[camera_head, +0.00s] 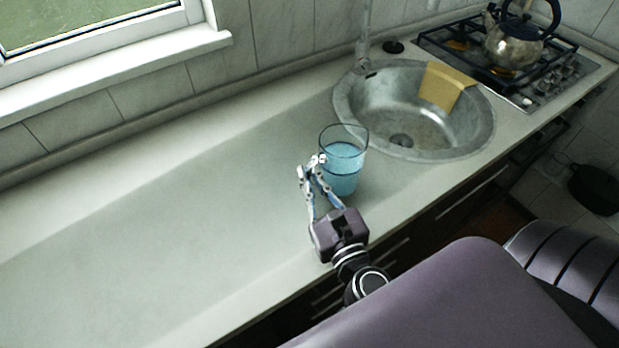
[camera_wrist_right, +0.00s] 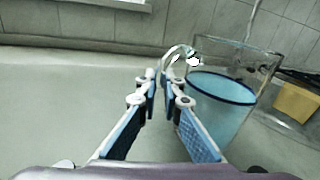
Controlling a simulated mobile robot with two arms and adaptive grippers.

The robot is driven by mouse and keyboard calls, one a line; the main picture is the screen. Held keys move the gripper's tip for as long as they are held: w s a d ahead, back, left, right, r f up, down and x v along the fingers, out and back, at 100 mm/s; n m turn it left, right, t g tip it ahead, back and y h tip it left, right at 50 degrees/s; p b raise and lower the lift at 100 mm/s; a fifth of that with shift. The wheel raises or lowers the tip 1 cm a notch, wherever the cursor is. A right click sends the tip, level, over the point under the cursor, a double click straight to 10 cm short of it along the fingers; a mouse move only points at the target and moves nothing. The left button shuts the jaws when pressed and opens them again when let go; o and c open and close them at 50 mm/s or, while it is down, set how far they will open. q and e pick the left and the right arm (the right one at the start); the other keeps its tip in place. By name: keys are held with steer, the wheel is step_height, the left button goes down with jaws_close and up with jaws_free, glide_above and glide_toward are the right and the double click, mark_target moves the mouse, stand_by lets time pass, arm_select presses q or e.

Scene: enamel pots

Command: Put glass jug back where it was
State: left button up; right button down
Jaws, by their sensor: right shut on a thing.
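The glass jug (camera_head: 345,170) holds blue liquid and is upright over the counter just left of the sink. I cannot tell for sure whether its base touches the counter. My right gripper (camera_head: 316,166) is at the jug's left side, shut on its handle. In the right wrist view, the jug (camera_wrist_right: 222,105) is right of the fingers (camera_wrist_right: 164,85), and the curved handle (camera_wrist_right: 180,52) shows at the fingertips, its lower part hidden between them. My left gripper is not in view.
The pale counter (camera_head: 170,215) is bare to the left. The round metal sink (camera_head: 375,105) with a yellow cloth (camera_head: 445,86) on its rim is behind and right of the jug. A kettle (camera_head: 513,45) stands on the gas hob (camera_head: 540,80) at far right.

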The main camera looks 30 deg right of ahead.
steer(key=shift+r, duration=0.25)
steer(key=shift+f, duration=0.1)
steer(key=c, duration=2.5)
jaws_free()
steer(key=shift+f, duration=0.2)
steer(key=o, duration=0.4)
steer(key=shift+s, duration=0.1)
steer(key=shift+r, duration=0.2)
steer(key=s+b, duration=0.2)
steer(key=s, duration=0.1)
steer(key=s+a+b, duration=0.1)
steer(key=s+b, duration=0.1)
steer(key=s, duration=0.1)
steer(key=s+b, duration=0.2)
steer(key=s, duration=0.1)
steer(key=shift+a+f, duration=0.15)
steer(key=shift+f, duration=0.2)
steer(key=shift+s+r+p, duration=0.2)
steer(key=shift+s+p, duration=0.15)
steer(key=shift+s, duration=0.2)
steer(key=shift+s+a+r, duration=0.15)
steer(key=shift+s, duration=0.75)
